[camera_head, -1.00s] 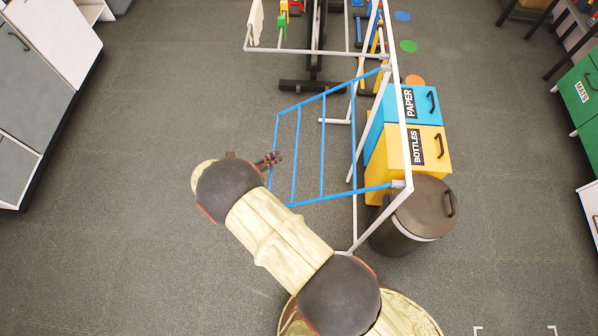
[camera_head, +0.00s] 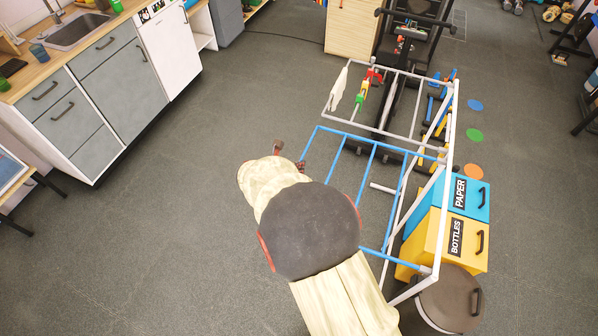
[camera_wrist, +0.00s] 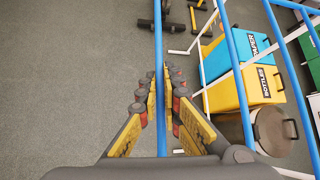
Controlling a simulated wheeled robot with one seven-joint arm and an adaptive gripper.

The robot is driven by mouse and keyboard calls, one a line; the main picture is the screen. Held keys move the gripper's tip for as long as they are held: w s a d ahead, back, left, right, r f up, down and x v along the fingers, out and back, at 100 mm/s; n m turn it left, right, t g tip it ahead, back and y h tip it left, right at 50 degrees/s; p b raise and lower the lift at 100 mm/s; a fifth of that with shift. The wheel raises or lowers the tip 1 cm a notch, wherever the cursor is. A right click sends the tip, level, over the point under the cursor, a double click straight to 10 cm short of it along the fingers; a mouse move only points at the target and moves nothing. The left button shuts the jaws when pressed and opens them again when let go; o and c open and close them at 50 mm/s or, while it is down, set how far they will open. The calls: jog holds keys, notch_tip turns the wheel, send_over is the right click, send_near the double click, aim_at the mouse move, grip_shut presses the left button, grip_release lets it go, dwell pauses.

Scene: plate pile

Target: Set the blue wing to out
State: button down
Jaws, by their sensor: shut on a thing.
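The blue wing (camera_head: 372,158) is a barred blue frame joined along its right side to the tall white frame (camera_head: 447,120). It sticks out leftward from that frame over the floor. My gripper (camera_head: 301,167) is at the wing's outer left side, partly hidden behind my own dark arm joint, which also covers the lower left of the wing. In the wrist view, a blue bar (camera_wrist: 158,45) of the wing runs between the two yellow-padded fingers of my gripper (camera_wrist: 165,85), which are shut on it.
A grey-white wing (camera_head: 340,112) with a cloth and coloured pieces stands beyond. Blue (camera_head: 462,190) and yellow (camera_head: 438,240) boxes and a dark-lidded bin (camera_head: 450,300) stand at the right. Grey counters (camera_head: 85,90) are at the left. The floor between is clear.

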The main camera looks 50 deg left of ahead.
jog(key=shift+r, duration=0.35)
jog(key=c, duration=2)
grip_release()
jog(key=shift+o, duration=0.2)
jog(key=v, duration=0.7)
jog(key=shift+s, duration=0.2)
